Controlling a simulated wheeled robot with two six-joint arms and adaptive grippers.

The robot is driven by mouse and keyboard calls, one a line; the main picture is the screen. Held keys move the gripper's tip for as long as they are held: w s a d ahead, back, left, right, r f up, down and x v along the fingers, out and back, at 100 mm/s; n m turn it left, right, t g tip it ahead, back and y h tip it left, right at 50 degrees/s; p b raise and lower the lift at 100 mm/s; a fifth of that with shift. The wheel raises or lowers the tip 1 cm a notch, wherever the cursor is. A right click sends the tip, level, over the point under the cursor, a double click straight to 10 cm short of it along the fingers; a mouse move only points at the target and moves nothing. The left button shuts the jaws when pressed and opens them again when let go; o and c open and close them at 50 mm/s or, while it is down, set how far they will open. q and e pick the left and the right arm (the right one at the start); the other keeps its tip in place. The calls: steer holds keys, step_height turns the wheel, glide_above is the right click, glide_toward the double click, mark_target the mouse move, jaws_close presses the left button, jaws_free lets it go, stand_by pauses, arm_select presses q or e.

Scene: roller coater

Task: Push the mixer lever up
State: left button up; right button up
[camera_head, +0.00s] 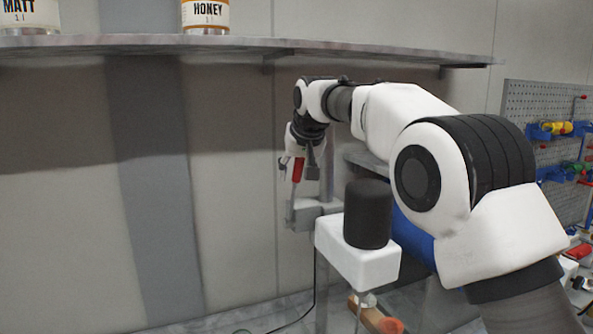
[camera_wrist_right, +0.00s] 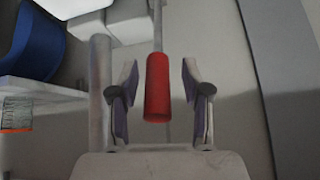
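The mixer lever is a thin rod with a red handle (camera_head: 298,169); it shows in the head view left of the mixer's post. The mixer (camera_head: 357,262) has a white housing with a black motor on top. My right gripper (camera_head: 297,166) is at the red handle. In the right wrist view the red handle (camera_wrist_right: 157,88) lies between the two fingers of my right gripper (camera_wrist_right: 158,95). The fingers are open, with a gap on each side of the handle. My left gripper is not in view.
A shelf (camera_head: 150,43) with cans labelled MATT (camera_head: 29,15) and HONEY (camera_head: 205,15) runs above. A pegboard (camera_head: 545,110) with tools hangs at the right. A wooden-handled roller (camera_head: 378,318) lies below the mixer. The wall area at left is clear.

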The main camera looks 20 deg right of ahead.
steer(key=shift+r, duration=0.1)
steer(key=v, duration=1.1)
steer(key=shift+s+r, duration=0.25)
